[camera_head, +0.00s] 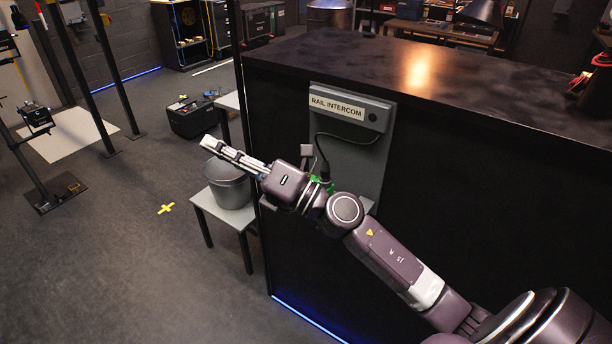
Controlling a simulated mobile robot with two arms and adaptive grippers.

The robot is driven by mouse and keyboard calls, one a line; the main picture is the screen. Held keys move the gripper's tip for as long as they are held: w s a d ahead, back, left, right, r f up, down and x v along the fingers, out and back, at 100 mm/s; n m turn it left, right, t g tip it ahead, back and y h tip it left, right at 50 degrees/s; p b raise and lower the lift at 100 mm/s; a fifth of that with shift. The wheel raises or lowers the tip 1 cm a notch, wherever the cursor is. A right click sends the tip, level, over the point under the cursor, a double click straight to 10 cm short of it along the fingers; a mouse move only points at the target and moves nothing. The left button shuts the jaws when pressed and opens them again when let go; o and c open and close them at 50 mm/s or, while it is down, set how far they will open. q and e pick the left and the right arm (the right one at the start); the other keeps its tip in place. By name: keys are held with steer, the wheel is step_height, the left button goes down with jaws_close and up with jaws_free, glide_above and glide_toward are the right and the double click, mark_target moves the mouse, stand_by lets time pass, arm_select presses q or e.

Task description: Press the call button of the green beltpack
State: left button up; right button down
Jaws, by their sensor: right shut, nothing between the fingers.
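A grey panel labelled "RAIL INTERCOM" (358,160) is mounted on the side of the black counter. A dark cable hangs from it down behind my right arm. Small bits of green, perhaps the green beltpack (316,180), show at the lower part of the panel, just behind my right wrist. The wrist covers most of it, and no call button can be made out. My right gripper (208,144) is shut and empty. It points to the left, past the panel's left side, with its tips above and left of a grey bucket. My left gripper is not in view.
The grey bucket (229,184) stands on a small white table (229,213) left of the counter (450,88). A dark case (192,118) and stands are farther left on the floor. The floor around the yellow cross mark (166,209) is clear.

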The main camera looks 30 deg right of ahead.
step_height(320, 180, up, 4)
steer(key=s+a+f+n+g+y, duration=0.1)
steer(key=s+a+n+g+y, duration=0.15)
steer(key=n, duration=0.25)
steer(key=n+g+h, duration=0.6)
steer(key=n+h, duration=0.3)
steer(key=h, duration=0.6)
glide_above(309, 177)
step_height(309, 177, down, 7)
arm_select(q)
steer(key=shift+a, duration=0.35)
arm_select(e)
step_height(309, 177, down, 9)
steer(key=b, duration=0.7)
steer(key=shift+w, duration=0.1)
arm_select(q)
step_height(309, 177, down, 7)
